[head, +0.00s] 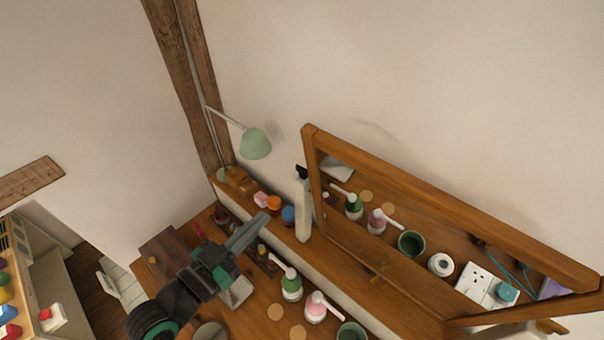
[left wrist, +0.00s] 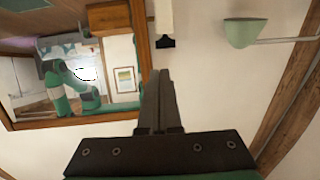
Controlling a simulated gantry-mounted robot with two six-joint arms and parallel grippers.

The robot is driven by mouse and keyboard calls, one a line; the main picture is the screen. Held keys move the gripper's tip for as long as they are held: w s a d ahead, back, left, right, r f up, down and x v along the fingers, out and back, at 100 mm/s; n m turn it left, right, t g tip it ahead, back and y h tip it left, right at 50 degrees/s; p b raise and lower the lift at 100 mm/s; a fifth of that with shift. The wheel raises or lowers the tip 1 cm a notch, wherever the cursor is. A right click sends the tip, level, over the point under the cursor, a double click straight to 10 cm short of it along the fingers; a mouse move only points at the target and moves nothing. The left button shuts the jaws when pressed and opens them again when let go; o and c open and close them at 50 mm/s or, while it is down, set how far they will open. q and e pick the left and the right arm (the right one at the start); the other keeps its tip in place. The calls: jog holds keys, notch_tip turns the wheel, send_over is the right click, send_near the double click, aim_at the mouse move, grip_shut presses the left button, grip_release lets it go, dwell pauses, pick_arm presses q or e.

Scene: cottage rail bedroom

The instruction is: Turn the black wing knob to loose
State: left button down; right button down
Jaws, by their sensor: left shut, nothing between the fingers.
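A small black piece, which looks like the wing knob (head: 302,171), sits at the top of a white post (head: 303,212) beside the left edge of the mirror. In the left wrist view the black knob (left wrist: 165,42) shows at the end of the white post, just beyond my fingertips. Which way its wings are turned is too small to tell. My left gripper (head: 263,218) is shut and empty, below and left of the knob and apart from it. Its closed fingers (left wrist: 160,74) point toward the knob in the wrist view. My right gripper is not in view.
The wood-framed mirror (head: 450,190) leans along the wall on the right. A green lamp (head: 255,143) stands left of the post. Pump bottles (head: 291,284) and several small jars crowd the wooden surface below. The wall above is clear.

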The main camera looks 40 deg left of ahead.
aim_at(304, 173)
pick_arm(q)
jog(key=w+a, duration=0.2)
jog(key=w, duration=1.1)
jog(key=shift+w+p, duration=0.4)
jog(key=shift+w+d, duration=0.1)
jog(key=shift+d, duration=0.15)
